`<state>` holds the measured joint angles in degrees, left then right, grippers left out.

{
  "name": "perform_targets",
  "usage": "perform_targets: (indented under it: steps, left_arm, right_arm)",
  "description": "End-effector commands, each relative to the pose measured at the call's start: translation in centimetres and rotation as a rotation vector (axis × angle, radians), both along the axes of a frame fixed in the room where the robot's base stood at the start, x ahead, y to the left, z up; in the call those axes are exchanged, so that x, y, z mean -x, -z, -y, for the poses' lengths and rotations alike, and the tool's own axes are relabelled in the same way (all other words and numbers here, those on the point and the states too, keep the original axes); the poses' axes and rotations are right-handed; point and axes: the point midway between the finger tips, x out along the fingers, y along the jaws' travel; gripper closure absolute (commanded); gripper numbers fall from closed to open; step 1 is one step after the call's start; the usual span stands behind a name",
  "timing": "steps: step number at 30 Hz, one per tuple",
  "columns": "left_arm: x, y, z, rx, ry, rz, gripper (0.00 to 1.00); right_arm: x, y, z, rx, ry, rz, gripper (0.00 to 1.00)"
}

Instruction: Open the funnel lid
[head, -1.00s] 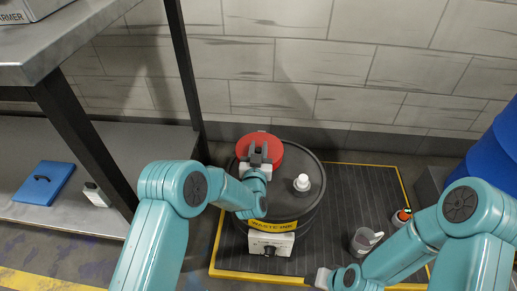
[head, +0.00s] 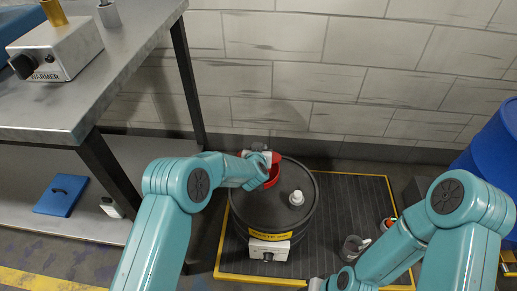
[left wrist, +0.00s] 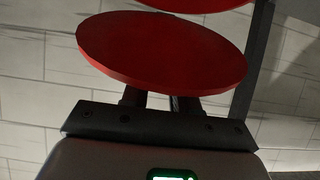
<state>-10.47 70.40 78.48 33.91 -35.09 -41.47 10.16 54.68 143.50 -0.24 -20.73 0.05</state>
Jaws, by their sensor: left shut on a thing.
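The red funnel (head: 272,177) sits on top of the black waste ink drum (head: 242,212), and its mouth shows below my left gripper. The red lid (head: 276,157) is raised and tilted up, seen nearly edge-on. In the left wrist view the lid is a red disc (left wrist: 160,48), with part of another red thing above it. My left gripper (head: 259,147) is shut on the lid; its fingers (left wrist: 160,102) are partly hidden by the disc. My right gripper (head: 318,284) is low at the bottom edge, mostly cut off, its jaws unclear.
A white cap (head: 296,197) stands on the drum top. A grey mug (head: 353,247) and a small orange-topped item (head: 388,224) are on the dark yellow-edged mat (head: 338,200). A metal bench (head: 130,75) stands left, a blue barrel (head: 492,155) right, a block wall behind.

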Motion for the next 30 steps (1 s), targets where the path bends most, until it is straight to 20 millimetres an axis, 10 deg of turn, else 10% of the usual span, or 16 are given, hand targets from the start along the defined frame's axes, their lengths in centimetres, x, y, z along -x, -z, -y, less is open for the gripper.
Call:
perform_targets:
  steps: [16,18,30]
  left_arm:
    - [-0.63,-0.71,-0.04,-0.002,-0.002,0.015,1.00]
    - [-0.62,-0.70,-0.04,-0.001,-0.002,0.015,0.55]
    - [-0.01,-0.87,-0.01,-0.001,-0.002,0.009,0.53]
  right_arm:
    - [0.07,-0.26,-0.07,0.000,-0.003,-0.001,0.57]
    - [0.07,-0.25,-0.06,0.000,-0.003,-0.001,0.57]
    - [0.06,-0.54,-0.05,0.000,-0.003,-0.001,0.57]
